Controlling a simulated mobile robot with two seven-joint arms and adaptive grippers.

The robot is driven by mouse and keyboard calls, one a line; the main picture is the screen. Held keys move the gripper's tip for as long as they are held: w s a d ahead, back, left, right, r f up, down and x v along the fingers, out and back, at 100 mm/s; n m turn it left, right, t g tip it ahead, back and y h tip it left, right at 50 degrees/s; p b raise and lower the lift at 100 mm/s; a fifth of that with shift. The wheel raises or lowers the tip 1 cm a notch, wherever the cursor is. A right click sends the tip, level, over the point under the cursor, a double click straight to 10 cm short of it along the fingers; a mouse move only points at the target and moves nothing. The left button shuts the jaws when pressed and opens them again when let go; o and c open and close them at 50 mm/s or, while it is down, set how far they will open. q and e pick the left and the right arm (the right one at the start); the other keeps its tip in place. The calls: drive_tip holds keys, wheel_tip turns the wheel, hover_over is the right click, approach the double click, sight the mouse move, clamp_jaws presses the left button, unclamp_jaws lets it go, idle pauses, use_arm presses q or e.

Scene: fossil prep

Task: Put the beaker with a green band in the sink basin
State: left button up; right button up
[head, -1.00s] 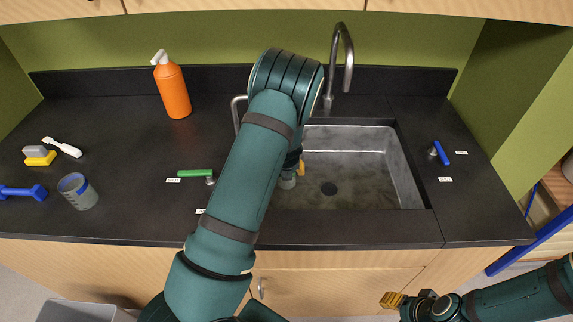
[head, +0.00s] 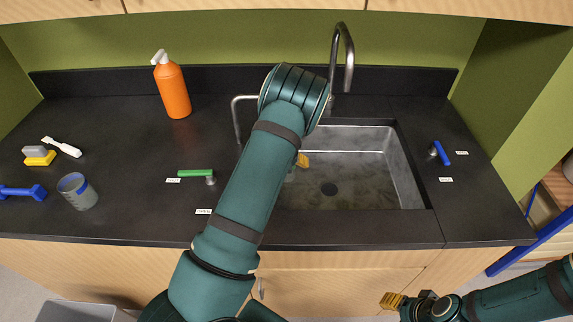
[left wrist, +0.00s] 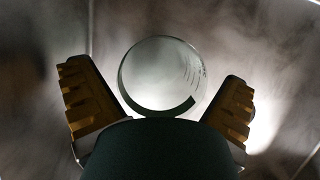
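The beaker with a dark green band (left wrist: 160,75) stands in the sink basin in the left wrist view, seen from above between my spread fingers, with a gap on each side. My left gripper (head: 302,160) is over the left part of the sink basin (head: 370,190); only one yellow finger shows in the head view. The fingers look open around or just above the beaker. In the head view the beaker is hidden behind my left arm. My right gripper (head: 393,300) is low in front of the counter, its fingers too small to judge.
A beaker with a blue band (head: 78,191) stands on the counter at left. An orange bottle (head: 172,88) stands behind. A tall faucet (head: 347,65) rises behind the basin. A green-handled tool (head: 197,173) and a blue-handled tool (head: 441,152) lie on either side of the sink.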

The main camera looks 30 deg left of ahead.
use_arm(q)
drive_tip(key=s+d+r, duration=0.4)
drive_tip(key=s+d, duration=0.3)
drive_tip(key=s, duration=0.4)
drive_tip(key=shift+s+d+r+b, duration=0.3)
drive_tip(key=shift+s+r+b, duration=0.05)
